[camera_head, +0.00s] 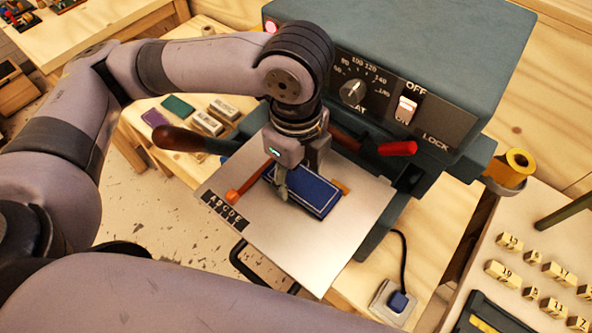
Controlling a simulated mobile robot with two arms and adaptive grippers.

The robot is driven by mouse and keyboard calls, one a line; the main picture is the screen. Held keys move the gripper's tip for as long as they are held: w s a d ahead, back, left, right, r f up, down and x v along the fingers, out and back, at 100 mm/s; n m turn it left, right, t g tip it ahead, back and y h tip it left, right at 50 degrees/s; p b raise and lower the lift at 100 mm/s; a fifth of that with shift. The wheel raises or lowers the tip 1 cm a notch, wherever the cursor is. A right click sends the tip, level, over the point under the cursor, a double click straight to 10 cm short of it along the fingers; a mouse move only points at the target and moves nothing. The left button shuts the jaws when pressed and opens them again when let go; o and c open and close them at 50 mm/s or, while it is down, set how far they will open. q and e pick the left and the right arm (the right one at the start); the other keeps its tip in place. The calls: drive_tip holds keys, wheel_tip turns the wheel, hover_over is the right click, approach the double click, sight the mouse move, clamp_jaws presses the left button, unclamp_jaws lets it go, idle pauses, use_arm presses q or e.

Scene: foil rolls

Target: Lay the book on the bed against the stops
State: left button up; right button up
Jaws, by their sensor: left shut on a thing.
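The blue book (316,196), with a pale border line on its cover, is at the bed (300,247), a light metal plate in front of the press. My left gripper (281,188) comes down from above and is shut on the book at its left side. Fingers and wrist hide part of the book. An orange bar (245,188) lies left of the book and a small brass-coloured piece (341,187) shows at its right; these may be the stops. I cannot tell whether the book touches them or rests fully on the plate. My right gripper is not in view.
The dark teal press (430,50) stands behind the bed, with a dial, a switch and a red-tipped handle (397,149). A dark wooden handle (180,139) juts left. A foil roll (514,167) hangs at right. Lettered blocks (502,271) lie on the right table.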

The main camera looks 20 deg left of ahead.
sight(295, 179)
use_arm(q)
drive_tip(key=shift+f, duration=0.25)
drive_tip(key=shift+f, duration=0.15)
drive_tip(key=o, duration=1.2)
wheel_tip(295, 179, up, 12)
drive_tip(key=shift+r+b, duration=0.2)
drive_tip(key=shift+b, duration=0.2)
drive_tip(key=shift+s+f, duration=0.1)
